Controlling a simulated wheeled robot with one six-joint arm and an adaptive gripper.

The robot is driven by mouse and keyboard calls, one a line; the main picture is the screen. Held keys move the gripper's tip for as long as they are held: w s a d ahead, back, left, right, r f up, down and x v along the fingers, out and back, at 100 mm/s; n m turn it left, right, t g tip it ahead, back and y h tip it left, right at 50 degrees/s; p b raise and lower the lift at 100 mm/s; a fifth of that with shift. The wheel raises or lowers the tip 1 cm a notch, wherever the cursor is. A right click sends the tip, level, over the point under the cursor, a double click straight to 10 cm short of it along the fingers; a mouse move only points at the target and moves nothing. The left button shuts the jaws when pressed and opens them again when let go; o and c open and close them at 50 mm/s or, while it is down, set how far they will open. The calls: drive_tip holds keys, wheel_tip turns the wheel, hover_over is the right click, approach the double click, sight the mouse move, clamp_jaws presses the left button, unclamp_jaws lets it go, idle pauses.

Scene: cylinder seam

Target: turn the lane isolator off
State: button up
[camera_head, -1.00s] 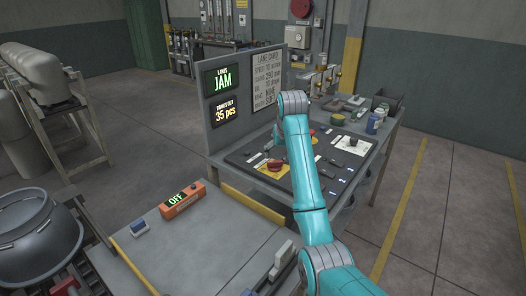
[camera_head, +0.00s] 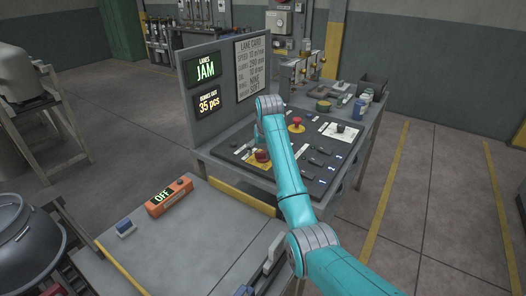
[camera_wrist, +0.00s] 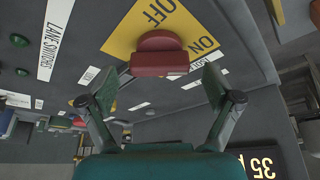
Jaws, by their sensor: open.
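The lane isolator is a red rotary handle on a yellow plate printed OFF and ON. The red handle (camera_wrist: 158,55) shows close up in the wrist view, with OFF above it and ON to its upper right. In the head view the red handle (camera_head: 262,156) sits at the panel's near left, on the yellow plate. My gripper (camera_wrist: 156,80) is open, its two fingers spread left and right of the handle. No contact with the handle is visible. In the head view my arm hides most of the gripper.
A red mushroom button (camera_head: 297,121) stands behind the handle on the dark panel (camera_head: 316,166). An upright board (camera_head: 221,120) with a JAM display (camera_head: 205,69) borders the panel's left. An orange box (camera_head: 169,197) reading OFF sits on the nearer table (camera_head: 200,240).

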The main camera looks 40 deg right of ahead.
drive_tip(key=shift+w+f, duration=0.1)
drive_tip(key=shift+f, duration=0.25)
drive_tip(key=c, duration=1.1)
drive_tip(key=shift+c, duration=0.2)
